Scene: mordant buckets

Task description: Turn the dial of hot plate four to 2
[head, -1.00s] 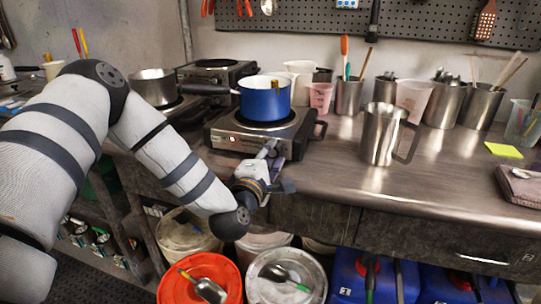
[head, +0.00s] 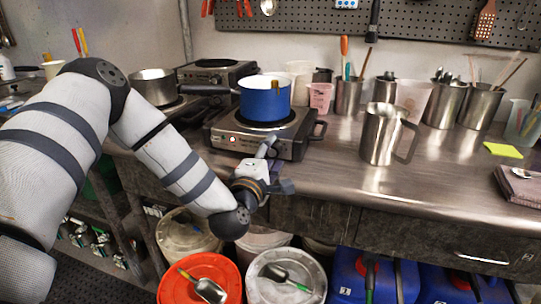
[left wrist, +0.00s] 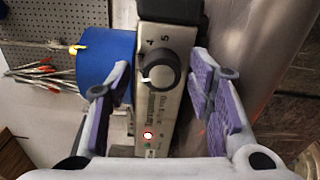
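A silver hot plate (head: 259,133) stands at the bench's front edge with a blue pot (head: 265,100) on it. Its number cannot be read. In the left wrist view its front panel (left wrist: 167,113) carries a black dial (left wrist: 161,72) with a pale mark at its lower left and printed figures, apparently 4 and 5, beside it. A red light (left wrist: 148,135) is lit on the panel. My left gripper (head: 274,167) is in front of this panel. In the left wrist view its purple-padded fingers are open, one on each side of the dial, with gaps visible. My right gripper is not in view.
A second hot plate (head: 216,70) stands behind, and a steel pot (head: 153,87) is at left. A steel pitcher (head: 381,135) stands to the right on the bench. Buckets (head: 286,276) stand below the bench.

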